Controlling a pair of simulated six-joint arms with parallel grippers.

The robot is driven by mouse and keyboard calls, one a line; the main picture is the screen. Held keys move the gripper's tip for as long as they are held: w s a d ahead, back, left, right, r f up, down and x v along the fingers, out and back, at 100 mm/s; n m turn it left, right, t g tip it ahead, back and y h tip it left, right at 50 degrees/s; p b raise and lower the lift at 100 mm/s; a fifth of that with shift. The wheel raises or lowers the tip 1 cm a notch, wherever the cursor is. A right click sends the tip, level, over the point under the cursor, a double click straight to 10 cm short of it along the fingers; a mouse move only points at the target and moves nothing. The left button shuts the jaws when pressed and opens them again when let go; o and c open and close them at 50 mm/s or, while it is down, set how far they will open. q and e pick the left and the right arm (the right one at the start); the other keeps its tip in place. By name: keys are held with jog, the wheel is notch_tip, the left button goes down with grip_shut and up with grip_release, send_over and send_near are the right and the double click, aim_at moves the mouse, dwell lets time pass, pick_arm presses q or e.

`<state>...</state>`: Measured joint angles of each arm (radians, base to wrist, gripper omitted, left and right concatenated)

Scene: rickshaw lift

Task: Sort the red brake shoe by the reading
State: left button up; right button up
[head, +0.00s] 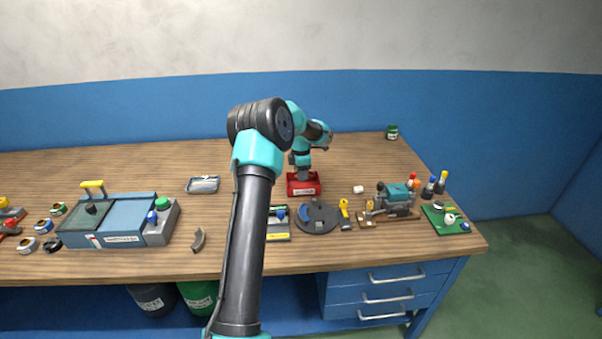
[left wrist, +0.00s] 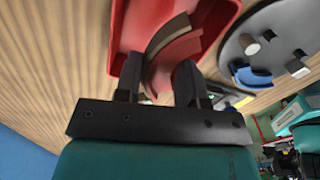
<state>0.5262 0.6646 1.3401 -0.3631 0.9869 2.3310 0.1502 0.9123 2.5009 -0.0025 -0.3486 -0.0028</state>
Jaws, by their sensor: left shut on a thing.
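My left gripper (head: 304,172) is over the red tray (head: 304,191) near the middle of the bench. In the left wrist view its fingers (left wrist: 158,88) are shut on the red brake shoe (left wrist: 174,60), a curved piece with a brown-grey outer lining. The red tray (left wrist: 126,38) lies behind the shoe in that view; I cannot tell whether the shoe touches it. In the head view the shoe is too small to make out. My right gripper is not in view.
A grey curved shoe (head: 198,240) lies near the front edge. A dark round plate (head: 318,226), a yellow tool (head: 345,213) and a teal machine (head: 396,196) stand right of my arm. A metal tray (head: 203,184) and a blue box (head: 115,218) are left. The back bench is mostly clear.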

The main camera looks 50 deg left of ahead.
pick_arm(q)
jog(key=shift+f, duration=0.35)
dwell(1.3)
jog(key=o, duration=1.1)
jog(key=shift+o, duration=0.4)
jog(key=o, duration=0.3)
jog(key=shift+r, duration=0.1)
jog(key=shift+r, duration=3.4)
